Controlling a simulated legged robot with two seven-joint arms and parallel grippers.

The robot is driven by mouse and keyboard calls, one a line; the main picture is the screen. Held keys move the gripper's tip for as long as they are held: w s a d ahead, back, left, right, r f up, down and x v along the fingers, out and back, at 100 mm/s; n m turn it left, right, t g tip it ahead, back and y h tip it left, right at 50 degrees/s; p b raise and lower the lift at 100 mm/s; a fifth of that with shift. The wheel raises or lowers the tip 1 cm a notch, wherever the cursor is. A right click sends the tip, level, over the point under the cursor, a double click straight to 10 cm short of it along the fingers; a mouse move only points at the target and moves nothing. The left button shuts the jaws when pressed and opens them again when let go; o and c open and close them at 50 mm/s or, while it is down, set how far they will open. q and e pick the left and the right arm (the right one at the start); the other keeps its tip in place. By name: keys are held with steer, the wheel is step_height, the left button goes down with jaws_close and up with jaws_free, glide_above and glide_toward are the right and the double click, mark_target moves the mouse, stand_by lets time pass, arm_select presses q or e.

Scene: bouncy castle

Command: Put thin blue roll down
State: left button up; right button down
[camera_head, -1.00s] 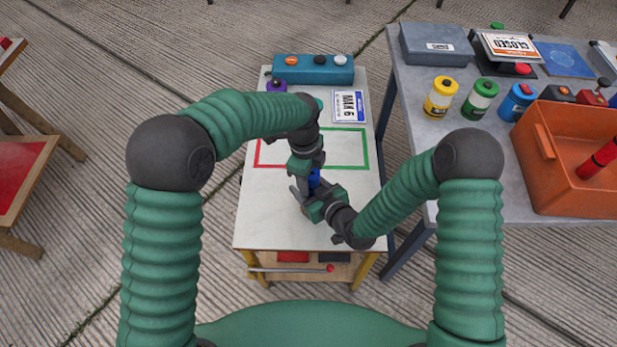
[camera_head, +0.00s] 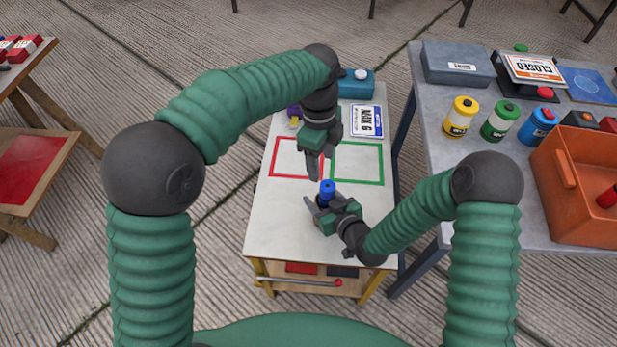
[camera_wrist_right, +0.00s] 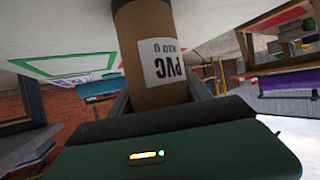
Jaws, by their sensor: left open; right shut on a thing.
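The thin blue roll (camera_head: 327,188) shows a blue top in the head view, standing about upright in my right gripper (camera_head: 322,203), which is shut on it. In the right wrist view the held roll (camera_wrist_right: 150,50) shows a brown body with a white label reading PVC; its ends are cut off or hidden. My left gripper (camera_head: 322,165) is open and empty, pointing down just above and behind the blue top, apart from it. Whether the roll's lower end touches the white table (camera_head: 285,215) cannot be told.
The white table bears a red outlined square (camera_head: 276,160) and a green outlined square (camera_head: 383,165), both clear. The grey table at right holds bottles and an orange bin (camera_head: 570,200).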

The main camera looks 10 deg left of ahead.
steer(key=shift+s+a, duration=0.1)
steer(key=shift+c, duration=2)
jaws_free()
arm_select(q)
steer(key=s+a+f+n+t, duration=0.1)
steer(key=s+a+f+n, duration=0.4)
steer(key=s+a+n, duration=0.3)
steer(key=s+a+f+n+t, duration=0.2)
steer(key=s+a+f+n, duration=0.2)
steer(key=s+a+n, duration=0.4)
steer(key=a+n, duration=0.2)
steer(key=n, duration=0.4)
steer(key=shift+s+f+n+y, duration=0.25)
steer(key=shift+f+n+y, duration=0.05)
steer(key=shift+f+y, duration=0.1)
